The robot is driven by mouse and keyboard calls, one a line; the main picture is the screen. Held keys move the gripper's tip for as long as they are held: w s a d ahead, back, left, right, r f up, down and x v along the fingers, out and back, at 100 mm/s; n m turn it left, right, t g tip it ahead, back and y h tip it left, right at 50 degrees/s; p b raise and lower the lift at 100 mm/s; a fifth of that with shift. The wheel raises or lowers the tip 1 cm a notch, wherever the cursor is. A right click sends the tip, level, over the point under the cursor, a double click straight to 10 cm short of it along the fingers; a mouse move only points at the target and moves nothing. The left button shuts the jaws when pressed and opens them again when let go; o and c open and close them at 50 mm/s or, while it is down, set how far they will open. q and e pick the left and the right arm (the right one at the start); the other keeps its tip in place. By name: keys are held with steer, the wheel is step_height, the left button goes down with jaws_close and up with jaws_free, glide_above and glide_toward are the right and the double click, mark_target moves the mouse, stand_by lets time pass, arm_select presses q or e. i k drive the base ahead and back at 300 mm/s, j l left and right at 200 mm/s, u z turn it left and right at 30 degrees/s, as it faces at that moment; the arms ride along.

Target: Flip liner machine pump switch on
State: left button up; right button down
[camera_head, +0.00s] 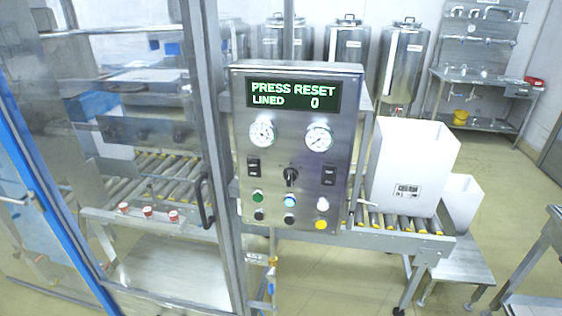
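The liner machine's steel control panel (273,139) stands upright in the middle of the head view. Its display (293,96) reads "PRESS RESET" and "LINED 0". Below are two round gauges. A black rocker-type switch (253,167) sits under the left gauge and another black switch (328,175) under the right gauge. A black rotary knob (291,177) lies between them. The labels are too small to read, so I cannot tell which is the pump switch or how it is set. Neither of my grippers is in view.
Green, blue (290,201), white, yellow and black buttons fill the panel's lower part. A glazed door frame with a dark handle (207,201) stands to its left. A white box (410,165) sits on the roller conveyor (408,224) at right.

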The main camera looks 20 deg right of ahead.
mark_target(329, 173)
steer(key=k+z, duration=0.15)
steer(key=z, duration=1)
steer(key=i, duration=0.2)
